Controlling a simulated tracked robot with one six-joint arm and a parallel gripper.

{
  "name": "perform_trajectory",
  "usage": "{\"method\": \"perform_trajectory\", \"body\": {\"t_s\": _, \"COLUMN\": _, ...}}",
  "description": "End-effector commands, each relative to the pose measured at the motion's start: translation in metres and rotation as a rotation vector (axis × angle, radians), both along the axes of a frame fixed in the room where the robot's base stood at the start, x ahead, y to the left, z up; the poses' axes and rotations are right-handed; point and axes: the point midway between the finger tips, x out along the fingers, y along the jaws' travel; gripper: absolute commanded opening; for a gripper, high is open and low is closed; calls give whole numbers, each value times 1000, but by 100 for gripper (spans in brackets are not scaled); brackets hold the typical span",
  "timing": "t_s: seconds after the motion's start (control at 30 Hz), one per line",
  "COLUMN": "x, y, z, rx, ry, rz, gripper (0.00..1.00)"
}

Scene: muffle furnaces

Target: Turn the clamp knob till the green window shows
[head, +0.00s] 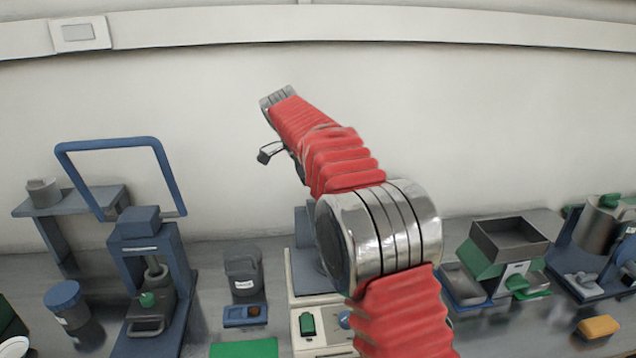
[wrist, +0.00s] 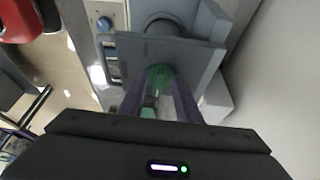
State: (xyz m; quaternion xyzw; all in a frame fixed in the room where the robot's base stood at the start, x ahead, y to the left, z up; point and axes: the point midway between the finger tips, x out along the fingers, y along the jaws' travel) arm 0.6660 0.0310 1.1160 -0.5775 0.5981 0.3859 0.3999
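In the wrist view my gripper (wrist: 159,88) points at a grey-blue device (wrist: 195,55). Its two dark purple fingers stand apart, with a gap between them. A green part (wrist: 159,76) shows in this gap; I cannot tell whether it is the clamp knob or whether the fingers touch it. A round grey post lies just beyond it. No green window can be told for certain. In the head view my red-sleeved arm covers much of the same device, of which a pale base (head: 305,345) shows. My gripper is hidden there.
The pale base bears a green switch (head: 307,323) and a blue knob (head: 345,320). A blue press (head: 150,245) stands left, a dark grey container (head: 243,275) nearer the middle. A green-and-grey hopper unit (head: 505,255) and a yellow block (head: 598,327) are at right. The wall is close behind.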

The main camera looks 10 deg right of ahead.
Motion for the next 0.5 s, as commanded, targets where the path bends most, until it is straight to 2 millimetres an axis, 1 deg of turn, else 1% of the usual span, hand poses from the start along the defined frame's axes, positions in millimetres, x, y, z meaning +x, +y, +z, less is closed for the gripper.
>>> {"method": "perform_trajectory", "body": {"t_s": 0.5, "x": 1, "y": 23, "z": 52, "rx": 1, "ry": -2, "rz": 1, "gripper": 30}}
